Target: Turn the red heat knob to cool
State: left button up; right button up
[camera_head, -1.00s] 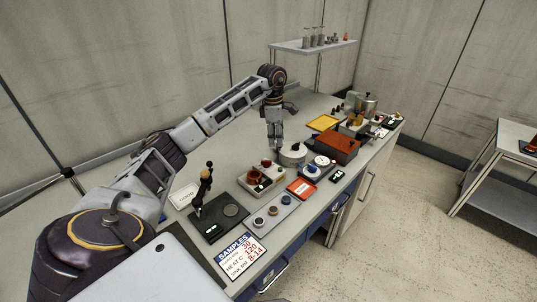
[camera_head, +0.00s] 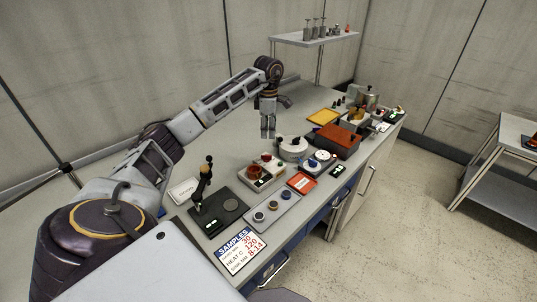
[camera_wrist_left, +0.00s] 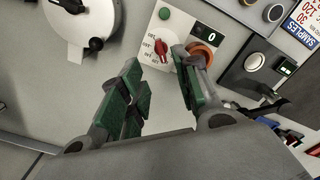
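The red heat knob (camera_wrist_left: 162,50) is on a pale control panel (camera_wrist_left: 147,48) in the left wrist view, with small dial labels on its left. The same knob (camera_head: 266,157) shows small in the head view. My left gripper (camera_head: 268,133) hangs fingers-down above the table, behind the panel. In the left wrist view its two green-padded fingers (camera_wrist_left: 162,88) are spread apart with nothing between them. The right fingertip overlaps the view of an orange-red round cup (camera_wrist_left: 204,50) beside the knob. My right gripper is not in view.
The panel also has a green button (camera_wrist_left: 165,13) and a display (camera_wrist_left: 208,35) reading 0. A black-based stand (camera_head: 217,212) is nearer.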

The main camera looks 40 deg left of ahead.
aim_at(267, 158)
pick_arm(q)
notch_tip(267, 158, down, 5)
jog(key=shift+r, duration=0.15)
notch_tip(267, 158, down, 5)
jog(key=shift+r+p, duration=0.1)
jog(key=shift+p, duration=0.2)
notch_tip(267, 158, down, 2)
pick_arm(e)
jog(key=shift+a+r, duration=0.35)
jog(key=shift+a, duration=0.3)
